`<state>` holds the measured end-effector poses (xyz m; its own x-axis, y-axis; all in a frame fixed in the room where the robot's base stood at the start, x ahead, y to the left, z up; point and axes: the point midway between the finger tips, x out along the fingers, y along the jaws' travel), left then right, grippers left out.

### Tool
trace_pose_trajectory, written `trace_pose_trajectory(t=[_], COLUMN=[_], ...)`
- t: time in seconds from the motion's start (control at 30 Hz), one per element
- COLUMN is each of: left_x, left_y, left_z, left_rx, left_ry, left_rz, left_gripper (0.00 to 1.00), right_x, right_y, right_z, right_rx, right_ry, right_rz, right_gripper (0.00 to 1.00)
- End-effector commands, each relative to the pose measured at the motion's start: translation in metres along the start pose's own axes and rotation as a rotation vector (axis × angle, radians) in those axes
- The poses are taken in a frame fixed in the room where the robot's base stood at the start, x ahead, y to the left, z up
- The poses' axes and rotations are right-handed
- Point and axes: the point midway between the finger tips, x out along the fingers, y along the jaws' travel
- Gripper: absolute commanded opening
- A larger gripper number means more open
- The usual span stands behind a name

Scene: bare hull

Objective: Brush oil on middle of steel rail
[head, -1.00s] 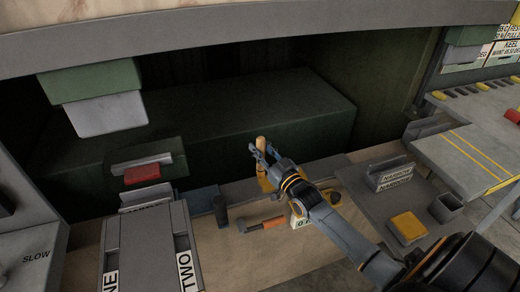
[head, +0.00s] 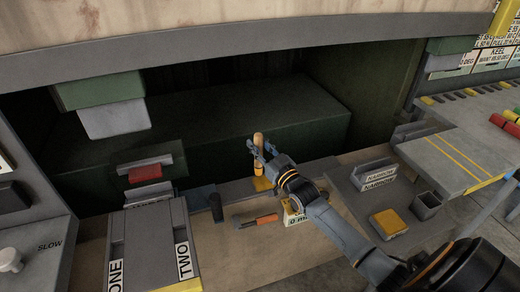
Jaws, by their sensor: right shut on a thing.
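My right gripper (head: 260,150) is shut on an upright tool with a light wooden handle (head: 258,139), which looks like the brush. Its lower end is partly hidden by the fingers. A yellow patch (head: 262,184) shows just below it on the bench; I cannot tell whether they touch. A dark cup (head: 216,208), perhaps for oil, stands to the left of the gripper. A short pale metal bar (head: 145,162) lies on a dark block above a red piece (head: 146,174); I cannot tell if it is the steel rail. My left gripper is not in view.
An orange-handled tool (head: 266,219) lies on the bench in front. Grey panels marked ONE and TWO (head: 150,240) stand at left. At right are a NARROW holder (head: 372,177), a yellow pad (head: 390,222) and a square cup (head: 427,205). The hull overhang (head: 260,50) is above.

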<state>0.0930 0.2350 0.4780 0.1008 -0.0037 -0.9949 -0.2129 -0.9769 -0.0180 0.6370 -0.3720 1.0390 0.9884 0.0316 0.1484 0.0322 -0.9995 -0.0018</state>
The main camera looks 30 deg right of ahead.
Motion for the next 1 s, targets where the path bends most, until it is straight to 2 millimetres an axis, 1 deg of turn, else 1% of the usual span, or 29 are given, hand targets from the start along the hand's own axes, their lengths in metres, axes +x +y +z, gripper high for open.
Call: trace_pose_trajectory(t=[0.03,0.1,0.2,0.3,0.87,0.93,1.0], left_x=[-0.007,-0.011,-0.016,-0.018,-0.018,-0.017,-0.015], left_y=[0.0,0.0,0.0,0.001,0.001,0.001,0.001], left_z=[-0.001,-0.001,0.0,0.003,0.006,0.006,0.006], left_rx=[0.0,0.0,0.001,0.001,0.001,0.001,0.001], left_ry=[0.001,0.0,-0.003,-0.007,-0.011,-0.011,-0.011], left_rz=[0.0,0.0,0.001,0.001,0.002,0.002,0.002], left_gripper=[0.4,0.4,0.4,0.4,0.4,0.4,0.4], right_x=[0.003,0.006,0.009,0.011,0.011,0.007,-0.001], right_y=[0.0,0.001,0.001,0.001,0.001,-0.004,-0.016], right_z=[-0.009,-0.014,-0.021,-0.024,-0.023,-0.02,-0.014], right_rx=[-0.001,-0.001,-0.001,-0.001,0.0,0.001,0.003], right_ry=[0.001,0.001,0.001,0.001,0.001,-0.002,-0.006], right_rz=[0.0,0.0,0.0,0.0,0.0,-0.005,-0.016], right_gripper=[0.0,0.0,0.0,0.0,0.0,0.0,0.0])
